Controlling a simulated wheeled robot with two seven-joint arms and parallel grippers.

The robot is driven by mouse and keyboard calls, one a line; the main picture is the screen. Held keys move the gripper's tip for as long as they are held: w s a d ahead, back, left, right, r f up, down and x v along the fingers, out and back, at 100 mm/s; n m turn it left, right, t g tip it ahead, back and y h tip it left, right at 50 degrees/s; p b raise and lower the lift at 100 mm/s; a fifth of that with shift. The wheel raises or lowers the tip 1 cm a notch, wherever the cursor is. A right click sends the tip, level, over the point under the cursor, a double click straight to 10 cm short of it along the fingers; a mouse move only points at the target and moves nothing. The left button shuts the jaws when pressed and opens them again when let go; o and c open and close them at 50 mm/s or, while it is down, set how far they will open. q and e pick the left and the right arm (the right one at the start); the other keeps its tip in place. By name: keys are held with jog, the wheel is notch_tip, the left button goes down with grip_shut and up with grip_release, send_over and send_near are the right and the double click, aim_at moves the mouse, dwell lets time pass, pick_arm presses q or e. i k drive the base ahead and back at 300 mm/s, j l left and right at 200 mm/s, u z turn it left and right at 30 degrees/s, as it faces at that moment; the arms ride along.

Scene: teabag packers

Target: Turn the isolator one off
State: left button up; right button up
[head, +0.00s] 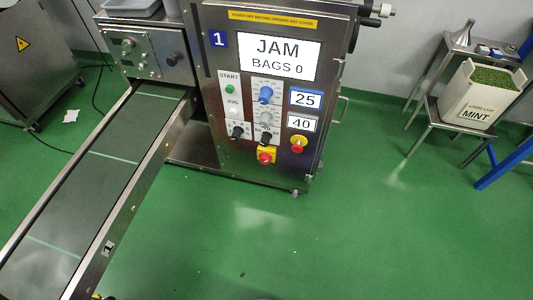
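The machine marked with a blue 1 (218,40) stands at the upper middle.
The machine's screen (279,56) reads JAM, BAGS 0. A conveyor (95,175) runs from the machine to the lower left. A steel stand with a MINT box (474,96) is at the right.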

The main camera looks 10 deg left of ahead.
aim_at(265, 158)
jog(key=i+j+u, duration=0.25)
jog(key=u, duration=0.2)
jog(key=i+j+u, duration=0.25)
jog(key=j+u, duration=0.2)
